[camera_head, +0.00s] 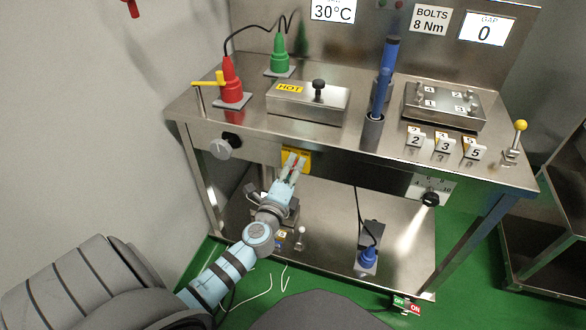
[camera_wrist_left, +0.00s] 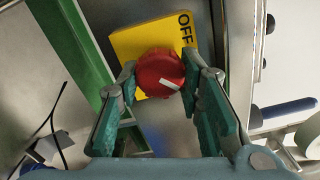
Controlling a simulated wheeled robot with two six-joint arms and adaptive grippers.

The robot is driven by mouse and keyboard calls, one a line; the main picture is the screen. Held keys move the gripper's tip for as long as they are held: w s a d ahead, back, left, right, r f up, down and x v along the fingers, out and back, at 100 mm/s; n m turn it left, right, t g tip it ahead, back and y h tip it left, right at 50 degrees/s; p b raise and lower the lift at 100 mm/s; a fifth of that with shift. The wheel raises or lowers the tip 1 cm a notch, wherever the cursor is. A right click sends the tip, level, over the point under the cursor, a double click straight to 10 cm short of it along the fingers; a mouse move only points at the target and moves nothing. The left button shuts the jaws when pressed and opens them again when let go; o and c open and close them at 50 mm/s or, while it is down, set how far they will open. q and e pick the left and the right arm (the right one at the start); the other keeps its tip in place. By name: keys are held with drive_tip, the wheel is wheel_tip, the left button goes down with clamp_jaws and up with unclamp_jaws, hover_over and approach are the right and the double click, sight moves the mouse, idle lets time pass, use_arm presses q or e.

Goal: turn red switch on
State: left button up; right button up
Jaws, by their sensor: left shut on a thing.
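The red switch (camera_wrist_left: 160,72) is a round knob with a white mark, set on a yellow plate (camera_wrist_left: 135,42) that reads OFF at its upper right. In the left wrist view the white mark lies toward the knob's lower right. In the head view the yellow plate (camera_head: 305,153) is on the front of the steel table, under its edge. My left gripper (camera_head: 291,165) reaches up to it from below. In the left wrist view its fingers (camera_wrist_left: 165,84) are shut on the knob from both sides. The other plate lettering is hidden. My right gripper is not in view.
The steel table (camera_head: 230,125) has a lower shelf (camera_head: 330,240) under the switch. A black dial (camera_head: 430,199) is on the front to the right and a round knob (camera_head: 221,148) to the left. A blue plug (camera_head: 367,258) with a cable stands on the shelf.

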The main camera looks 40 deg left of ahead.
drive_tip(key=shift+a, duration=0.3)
use_arm(q)
drive_tip(key=o, duration=1.2)
drive_tip(key=v, duration=1.2)
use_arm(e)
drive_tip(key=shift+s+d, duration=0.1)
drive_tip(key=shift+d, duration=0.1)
use_arm(q)
drive_tip(key=shift+w+d, duration=0.1)
